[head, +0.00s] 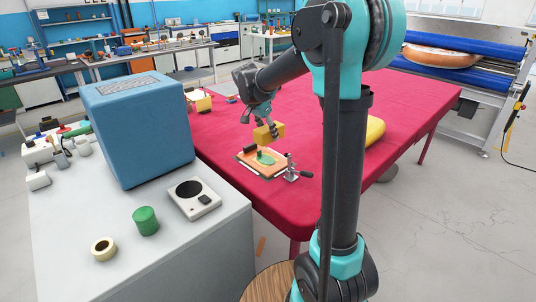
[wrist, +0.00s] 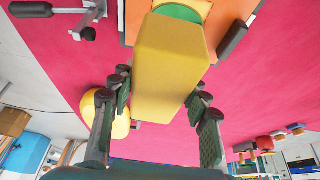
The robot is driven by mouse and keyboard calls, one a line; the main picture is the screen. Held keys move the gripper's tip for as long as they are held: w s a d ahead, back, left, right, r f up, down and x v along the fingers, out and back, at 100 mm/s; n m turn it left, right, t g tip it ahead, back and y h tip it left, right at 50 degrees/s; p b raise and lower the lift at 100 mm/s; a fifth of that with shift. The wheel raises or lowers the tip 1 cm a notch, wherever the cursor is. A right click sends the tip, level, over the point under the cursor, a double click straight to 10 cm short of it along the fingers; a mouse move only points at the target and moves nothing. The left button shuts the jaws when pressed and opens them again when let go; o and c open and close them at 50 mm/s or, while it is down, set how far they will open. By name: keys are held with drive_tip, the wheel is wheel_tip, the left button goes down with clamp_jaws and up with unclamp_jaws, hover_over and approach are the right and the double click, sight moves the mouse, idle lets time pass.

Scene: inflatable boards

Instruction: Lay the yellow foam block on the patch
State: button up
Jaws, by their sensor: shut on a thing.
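The yellow foam block (head: 268,133) is held in my gripper (head: 262,121), above the board on the red table. In the wrist view the block (wrist: 170,65) fills the middle, between the fingers of my gripper (wrist: 161,82). The green patch (head: 266,157) lies on an orange board (head: 250,164) just below the block. In the wrist view only part of the patch (wrist: 185,10) shows past the block's far end, with the orange board (wrist: 133,18) around it. The block looks apart from the patch, though the exact gap is hard to tell.
A metal toggle clamp (head: 291,168) stands at the board's right edge, and a dark bar (head: 250,148) lies at its back. A yellow rounded thing (head: 375,130) lies further right. A blue box (head: 138,125) stands on the grey bench. Much of the red table (head: 300,205) is bare.

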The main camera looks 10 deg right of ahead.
sight(259, 131)
wheel_tip(259, 131, down, 10)
drive_tip(key=shift+r, duration=0.15)
idle(0.3)
drive_tip(key=o, duration=0.9)
drive_tip(key=shift+c, duration=0.2)
drive_tip(key=v, duration=1.2)
drive_tip(key=shift+s, duration=0.15)
